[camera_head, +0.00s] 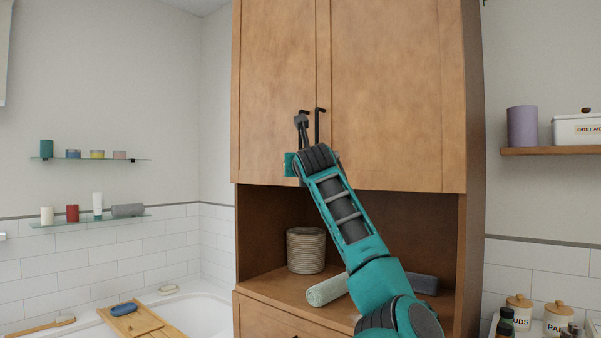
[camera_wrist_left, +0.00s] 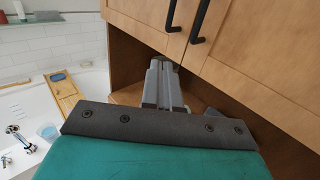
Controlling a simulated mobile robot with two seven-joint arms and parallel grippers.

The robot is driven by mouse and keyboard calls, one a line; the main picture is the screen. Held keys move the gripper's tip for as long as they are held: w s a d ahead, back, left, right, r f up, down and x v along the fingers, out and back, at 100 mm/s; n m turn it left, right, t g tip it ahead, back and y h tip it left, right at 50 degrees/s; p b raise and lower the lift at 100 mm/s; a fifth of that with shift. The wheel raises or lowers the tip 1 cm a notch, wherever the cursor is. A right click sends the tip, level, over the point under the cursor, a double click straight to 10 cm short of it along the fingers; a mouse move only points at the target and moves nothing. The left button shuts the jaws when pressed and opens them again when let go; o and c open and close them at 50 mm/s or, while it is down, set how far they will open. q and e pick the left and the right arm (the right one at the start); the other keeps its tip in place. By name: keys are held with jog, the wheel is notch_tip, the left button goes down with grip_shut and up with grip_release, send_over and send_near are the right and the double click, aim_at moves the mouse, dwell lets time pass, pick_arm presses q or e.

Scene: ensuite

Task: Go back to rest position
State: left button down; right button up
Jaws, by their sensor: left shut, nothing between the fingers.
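My left gripper (camera_head: 301,122) is in front of the tall wooden cabinet, at the two black door handles. It also shows in the left wrist view (camera_wrist_left: 163,72), shut with nothing between its fingers. It overlaps the left handle in the head view, and I cannot tell whether it touches it. The right handle (camera_head: 319,125) is just beside it. Both cabinet doors (camera_head: 392,90) are closed. My left arm reaches up from the lower right, bent across the cabinet front. My right gripper is in neither view.
Below the doors, an open shelf (camera_head: 270,284) holds a ribbed round container (camera_head: 306,250), a rolled pale towel (camera_head: 327,290) and a grey item (camera_head: 425,284). A bathtub (camera_head: 205,312) with a wooden tray (camera_head: 134,321) is at left. A wall shelf (camera_head: 545,151) is at right.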

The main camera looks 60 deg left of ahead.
pick_arm(q)
jog(key=shift+s+d, duration=0.1)
jog(key=shift+s, duration=0.25)
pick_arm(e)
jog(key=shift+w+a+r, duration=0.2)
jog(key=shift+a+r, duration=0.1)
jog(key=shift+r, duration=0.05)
